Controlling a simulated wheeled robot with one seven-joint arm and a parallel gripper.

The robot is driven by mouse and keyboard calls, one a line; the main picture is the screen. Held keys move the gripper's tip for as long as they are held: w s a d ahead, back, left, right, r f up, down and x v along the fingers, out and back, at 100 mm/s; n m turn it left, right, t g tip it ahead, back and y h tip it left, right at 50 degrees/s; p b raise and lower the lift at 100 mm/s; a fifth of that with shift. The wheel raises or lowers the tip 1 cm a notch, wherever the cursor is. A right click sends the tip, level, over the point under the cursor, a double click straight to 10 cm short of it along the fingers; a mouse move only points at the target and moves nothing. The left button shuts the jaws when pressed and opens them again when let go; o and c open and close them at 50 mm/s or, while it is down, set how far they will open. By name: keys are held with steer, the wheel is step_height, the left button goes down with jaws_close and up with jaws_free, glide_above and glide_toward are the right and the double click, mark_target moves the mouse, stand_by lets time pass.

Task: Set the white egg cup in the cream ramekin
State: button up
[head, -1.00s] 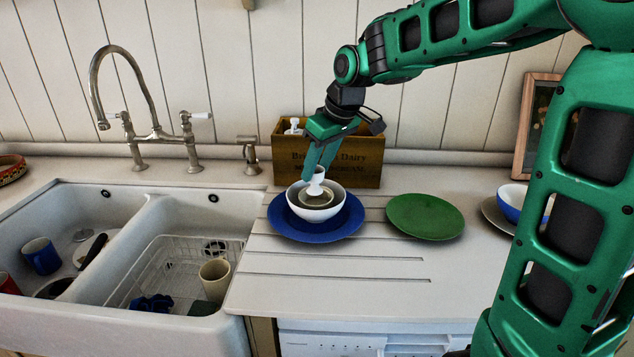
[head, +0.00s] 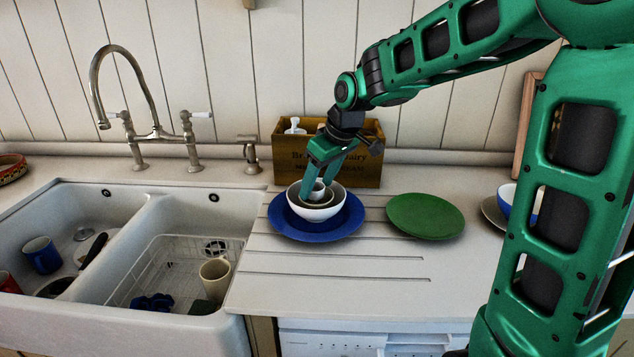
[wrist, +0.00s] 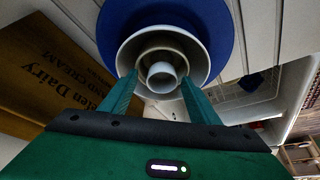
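The white egg cup (head: 318,187) stands inside the cream ramekin (head: 318,200) and looks upright. The ramekin sits in a white bowl (head: 316,214), which is on a blue plate (head: 316,232) on the counter. The wrist view shows the egg cup (wrist: 161,74) within the rings of the ramekin (wrist: 163,53) and bowl (wrist: 140,37). My gripper (head: 318,188) reaches down into the bowl, its fingers on either side of the egg cup. In the wrist view my gripper (wrist: 159,76) has its fingertips spread, with gaps to the cup's rim. The egg cup's foot is hidden.
A wooden dairy crate (head: 360,160) stands just behind the plate. The double sink (head: 130,240) is on the left. The front counter is clear.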

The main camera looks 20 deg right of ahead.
steer(key=shift+r, duration=0.5)
steer(key=v, duration=1.1)
steer(key=shift+s+d+r, duration=0.15)
steer(key=shift+s+r, duration=0.05)
steer(key=shift+s, duration=0.05)
steer(key=s+d+f+m+g, duration=0.1)
steer(key=s+d+f+m, duration=0.3)
steer(key=s, duration=0.6)
steer(key=s+d+f+m+g+h, duration=0.1)
steer(key=s+d+f+m, duration=0.3)
steer(key=s, duration=0.6)
steer(key=s+d+f+m+g, duration=0.2)
steer(key=s+d+f+m, duration=0.2)
steer(key=s+d+f, duration=0.3)
steer(key=shift+s+f+h, duration=0.2)
steer(key=shift+s+f, duration=0.05)
steer(key=shift+s, duration=0.7)
steer(key=shift+s+f+h, duration=0.2)
steer(key=shift+s, duration=0.7)
steer(key=shift+a, duration=0.1)
